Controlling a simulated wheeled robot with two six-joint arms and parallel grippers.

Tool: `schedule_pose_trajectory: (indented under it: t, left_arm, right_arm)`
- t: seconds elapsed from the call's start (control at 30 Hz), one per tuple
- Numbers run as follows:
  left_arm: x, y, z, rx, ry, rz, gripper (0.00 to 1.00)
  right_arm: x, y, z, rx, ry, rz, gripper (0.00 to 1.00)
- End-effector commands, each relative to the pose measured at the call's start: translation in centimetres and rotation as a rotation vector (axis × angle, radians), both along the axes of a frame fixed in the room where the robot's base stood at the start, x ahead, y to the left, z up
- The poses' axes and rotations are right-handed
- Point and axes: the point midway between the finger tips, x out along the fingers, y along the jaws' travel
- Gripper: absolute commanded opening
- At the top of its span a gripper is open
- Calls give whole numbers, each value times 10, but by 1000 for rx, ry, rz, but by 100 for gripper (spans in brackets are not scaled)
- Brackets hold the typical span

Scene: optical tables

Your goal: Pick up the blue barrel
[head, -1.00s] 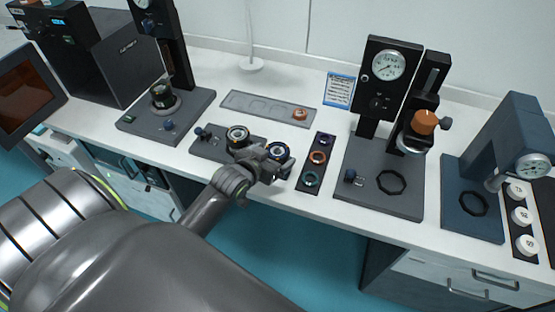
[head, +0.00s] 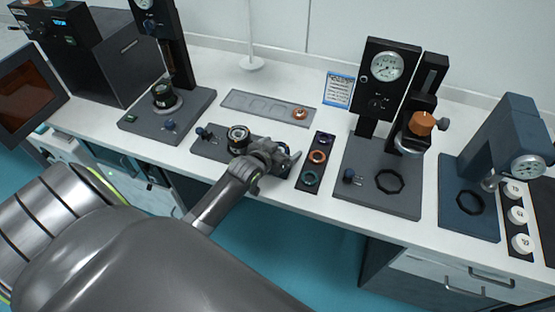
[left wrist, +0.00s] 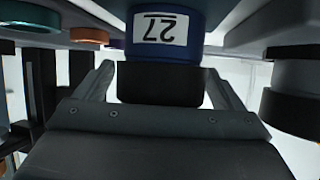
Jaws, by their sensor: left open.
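The blue barrel (left wrist: 165,30) shows in the left wrist view, with a white label that reads 27 upside down and a black end section. My left gripper (left wrist: 160,78) is open, with one finger on each side of the black section and gaps visible beside it. In the head view my left gripper (head: 284,160) is over the right end of a grey base plate (head: 208,147) and hides the barrel there.
A black-ringed lens barrel (head: 239,138) stands on the same plate, just left of the gripper. A dark strip with coloured rings (head: 317,157) lies close on the right. A gauge stand (head: 380,180) is further right. A shallow grey tray (head: 268,107) lies behind.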

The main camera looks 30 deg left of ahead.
Motion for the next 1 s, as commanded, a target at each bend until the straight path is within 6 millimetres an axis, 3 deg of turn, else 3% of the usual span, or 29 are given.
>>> schedule_pose_trajectory:
  t: [0.07,0.4,0.73,1.0]
  left_arm:
    - [0,0,0,0,0,0,82]
    - [0,0,0,0,0,0,39]
    - [1,0,9,1,-6,-1,39]
    - [1,0,54,3,-8,-2,39]
  right_arm:
    - [0,0,0,0,0,0,36]
    - [0,0,0,0,-1,0,36]
    - [0,0,-1,0,-1,0,36]
    - [1,0,-5,0,-1,0,36]
